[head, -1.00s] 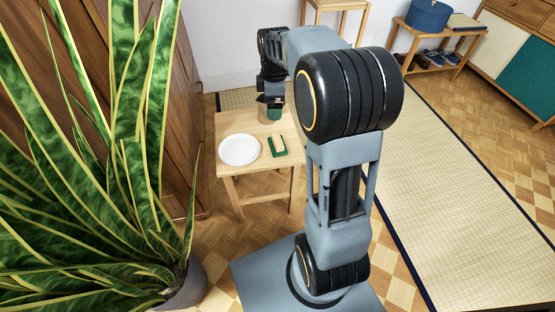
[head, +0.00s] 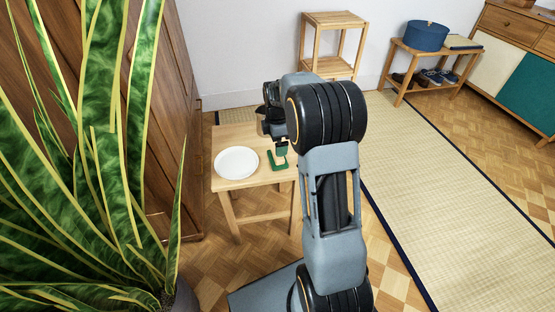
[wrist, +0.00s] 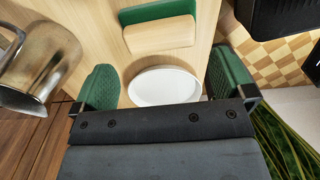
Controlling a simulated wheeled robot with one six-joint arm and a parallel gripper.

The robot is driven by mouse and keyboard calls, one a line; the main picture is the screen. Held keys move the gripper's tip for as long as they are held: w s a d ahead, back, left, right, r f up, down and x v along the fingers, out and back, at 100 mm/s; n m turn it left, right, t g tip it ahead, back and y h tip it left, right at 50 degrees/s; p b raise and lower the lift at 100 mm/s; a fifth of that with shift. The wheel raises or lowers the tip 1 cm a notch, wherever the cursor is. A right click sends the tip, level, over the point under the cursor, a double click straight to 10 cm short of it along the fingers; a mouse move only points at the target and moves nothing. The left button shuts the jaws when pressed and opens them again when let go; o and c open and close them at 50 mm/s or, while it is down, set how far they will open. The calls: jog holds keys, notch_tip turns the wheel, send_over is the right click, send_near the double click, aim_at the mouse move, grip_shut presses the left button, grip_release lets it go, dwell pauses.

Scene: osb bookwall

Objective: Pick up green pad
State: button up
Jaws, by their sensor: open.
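The green pad (head: 277,161) lies on the small wooden table, to the right of the white plate. In the wrist view it shows as a green block with a pale wooden part (wrist: 160,30) at the top of the picture. My gripper (head: 282,149) is over the table close to the pad and hides part of it. In the wrist view my gripper (wrist: 163,76) is open, its two green fingers wide apart with nothing between them. The pad is beyond the fingertips there; I cannot tell the height gap.
The white plate (head: 236,163) sits on the table (head: 235,136). A metal jug (wrist: 40,62) stands close to one finger. A large potted plant (head: 90,150) and a wooden cabinet (head: 178,90) are at the left. Tatami matting (head: 440,190) lies right.

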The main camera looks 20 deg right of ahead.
notch_tip(320, 180, down, 5)
jog(key=b, duration=0.3)
jog(key=shift+f, duration=0.15)
jog(key=shift+d, duration=0.1)
jog(key=shift+c, duration=0.5)
jog(key=c, duration=0.5)
jog(key=shift+r, duration=0.2)
jog(key=shift+c, duration=0.2)
notch_tip(320, 180, up, 4)
jog(key=shift+f+p, duration=0.25)
jog(key=shift+p, duration=0.65)
jog(key=s+a+r+p, duration=0.1)
jog(key=s+r+p, duration=0.1)
jog(key=s+r, duration=0.2)
jog(key=s+a+r+p, duration=0.1)
jog(key=s+r+p, duration=0.2)
jog(key=s, duration=0.6)
notch_tip(320, 180, up, 2)
jog(key=shift+s+a+r, duration=0.15)
jog(key=shift+s+a, duration=0.2)
jog(key=shift+a, duration=0.05)
